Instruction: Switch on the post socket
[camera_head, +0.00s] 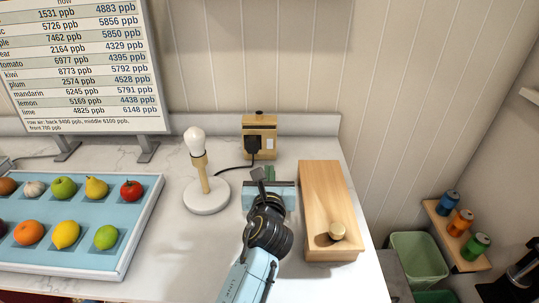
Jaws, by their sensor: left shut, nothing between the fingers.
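The post socket (260,138) is a wooden block at the back of the counter, against the wall. A black plug (252,145) sits in its left part, and a small white switch (269,143) shows to the right of the plug. A black cord runs from the plug down to a lamp (206,188) with a white bulb, which shows no clear glow. My left gripper (264,178) is shut and empty, in front of the socket and a little below it in the picture, apparently apart from it. My right gripper is not in view.
A wooden box with a round knob (327,205) stands just right of my left gripper. A blue tray (128,242) of fruit lies at left, with a printed board (85,60) behind. Cans (460,222) and a green bin (418,256) are at right.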

